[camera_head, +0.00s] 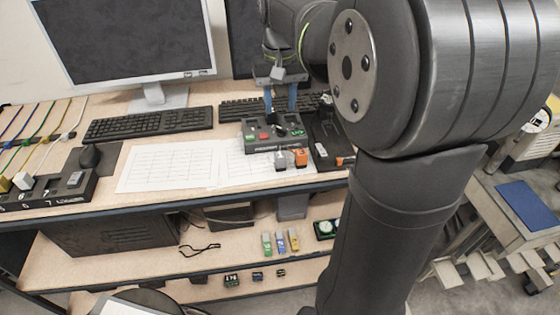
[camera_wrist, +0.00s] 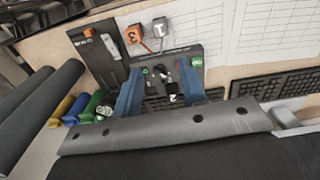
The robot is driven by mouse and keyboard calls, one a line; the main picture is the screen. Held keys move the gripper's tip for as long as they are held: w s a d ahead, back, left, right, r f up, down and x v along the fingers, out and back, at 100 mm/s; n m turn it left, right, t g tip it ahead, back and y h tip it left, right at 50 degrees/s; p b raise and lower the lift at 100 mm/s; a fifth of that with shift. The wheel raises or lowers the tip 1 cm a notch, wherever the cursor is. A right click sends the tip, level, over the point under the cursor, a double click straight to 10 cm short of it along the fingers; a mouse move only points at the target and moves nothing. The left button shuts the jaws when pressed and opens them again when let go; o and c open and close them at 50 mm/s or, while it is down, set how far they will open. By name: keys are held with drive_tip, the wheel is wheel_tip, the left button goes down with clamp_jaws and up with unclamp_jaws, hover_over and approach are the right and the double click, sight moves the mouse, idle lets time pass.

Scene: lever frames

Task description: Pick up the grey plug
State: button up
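A small light grey plug (camera_head: 281,159) with a dark mark lies at the front edge of the dark control box (camera_head: 262,147), left of an orange plug (camera_head: 301,158). In the wrist view the grey plug (camera_wrist: 161,28) is at the top, right of the orange plug (camera_wrist: 133,35). My gripper (camera_head: 280,111) has two blue fingers pointing down, spread apart over the control box. In the wrist view my gripper (camera_wrist: 162,68) is open, with the box's knobs seen between the fingers. It is apart from the grey plug, which is on the box's front side.
A black panel (camera_head: 326,140) stands right of the control box. Keyboards (camera_head: 148,122) and a monitor (camera_head: 130,40) are behind. Paper sheets (camera_head: 168,167) lie to the left. Another socket block (camera_head: 72,182) with light-coloured and yellow plugs is at far left.

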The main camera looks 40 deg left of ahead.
sight(280, 154)
wheel_tip(280, 154, down, 17)
drive_tip(key=shift+s+f, duration=0.1)
drive_tip(key=shift+f, duration=0.1)
drive_tip(key=c, duration=0.8)
